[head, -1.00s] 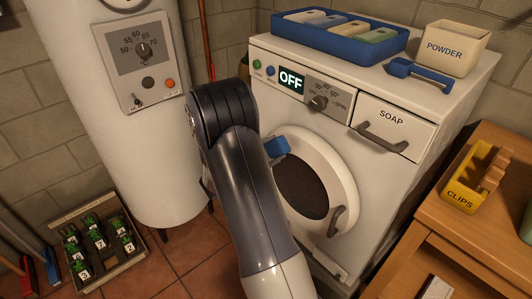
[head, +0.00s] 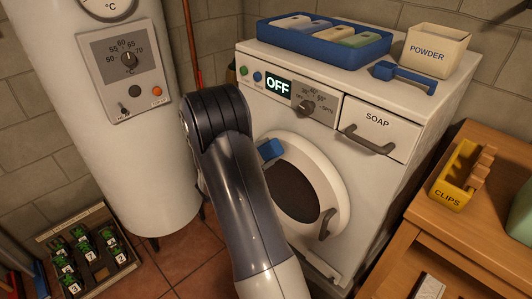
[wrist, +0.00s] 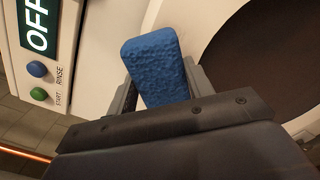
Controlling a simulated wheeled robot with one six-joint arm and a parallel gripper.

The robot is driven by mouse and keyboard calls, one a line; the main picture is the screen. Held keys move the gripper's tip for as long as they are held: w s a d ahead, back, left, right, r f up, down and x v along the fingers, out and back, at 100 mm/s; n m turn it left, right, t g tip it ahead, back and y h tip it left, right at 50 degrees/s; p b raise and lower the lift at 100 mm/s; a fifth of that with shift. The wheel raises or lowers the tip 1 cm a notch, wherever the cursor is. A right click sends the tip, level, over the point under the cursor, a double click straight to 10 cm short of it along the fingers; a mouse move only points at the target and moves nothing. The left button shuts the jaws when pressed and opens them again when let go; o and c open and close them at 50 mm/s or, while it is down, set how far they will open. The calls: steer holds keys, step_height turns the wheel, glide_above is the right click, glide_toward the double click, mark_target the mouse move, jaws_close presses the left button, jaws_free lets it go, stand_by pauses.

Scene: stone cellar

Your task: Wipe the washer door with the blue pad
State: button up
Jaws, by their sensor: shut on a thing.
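The washer (head: 385,185) stands in the middle, its display reading OFF. Its round door (head: 335,172) has a white ring, a dark window (head: 298,193) and a grey handle (head: 326,224), and looks closed. The blue pad (head: 270,149) is at the upper left of the door ring. In the wrist view the pad (wrist: 155,62) is between the jaws of my gripper (wrist: 157,92), which is shut on it. The door's white rim and dark window lie behind and right of the pad there. I cannot tell whether the pad touches the door. My arm hides the door's lower left in the head view.
On the washer top are a blue tray (head: 270,33) of colored bars, a blue scoop (head: 405,77) and a powder box (head: 436,50). A wooden table (head: 486,195) with a yellow clips box (head: 447,193) stands right. A white boiler (head: 150,175) and a plant crate (head: 105,277) are left.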

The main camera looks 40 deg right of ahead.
mark_target(274, 158)
steer(key=shift+w+d+b, duration=0.1)
steer(key=shift+d+b, duration=0.2)
steer(key=shift+d, duration=0.65)
steer(key=shift+s+b, duration=0.8)
steer(key=shift+s, duration=1.2)
steer(key=shift+d, duration=0.1)
steer(key=shift+d+f+b, duration=0.1)
steer(key=shift+b, duration=0.2)
steer(key=shift+w, duration=0.1)
steer(key=shift+w, duration=0.25)
steer(key=shift+w+a+b, duration=0.15)
steer(key=shift+w+b, duration=0.05)
steer(key=shift+w, duration=0.65)
steer(key=shift+w+a+b, duration=0.1)
steer(key=shift+w+b, duration=0.1)
steer(key=shift+w, duration=0.65)
